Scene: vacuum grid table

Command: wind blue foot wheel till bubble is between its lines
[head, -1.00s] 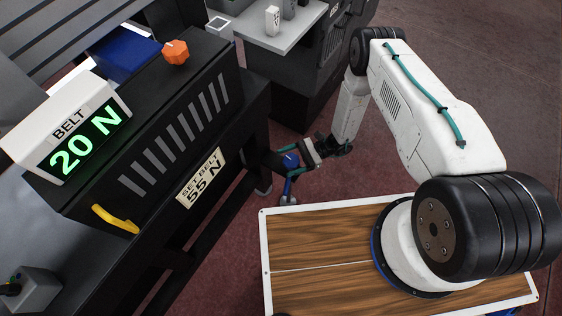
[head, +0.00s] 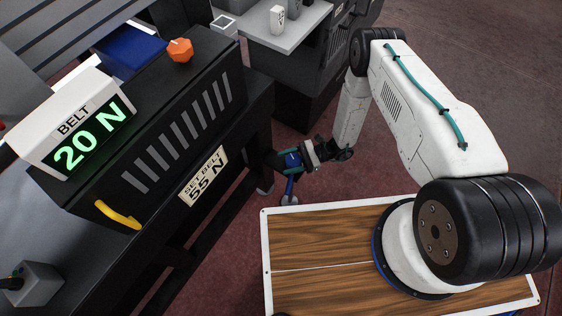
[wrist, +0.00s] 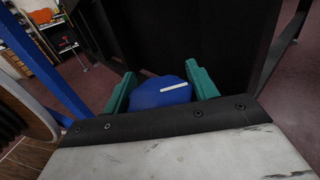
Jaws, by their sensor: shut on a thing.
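The blue foot wheel (wrist: 158,95) is between the two teal fingers of my gripper (wrist: 161,88) in the wrist view. The fingers are shut on it from both sides.
The dark machine (head: 165,135) stands left of the wheel, with a BELT display (head: 88,135) reading 20 N, an orange knob (head: 180,50), a yellow handle (head: 118,215) and a "SET BELT 55 N" label (head: 203,176). A wood-topped panel (head: 320,250) lies below my arm.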

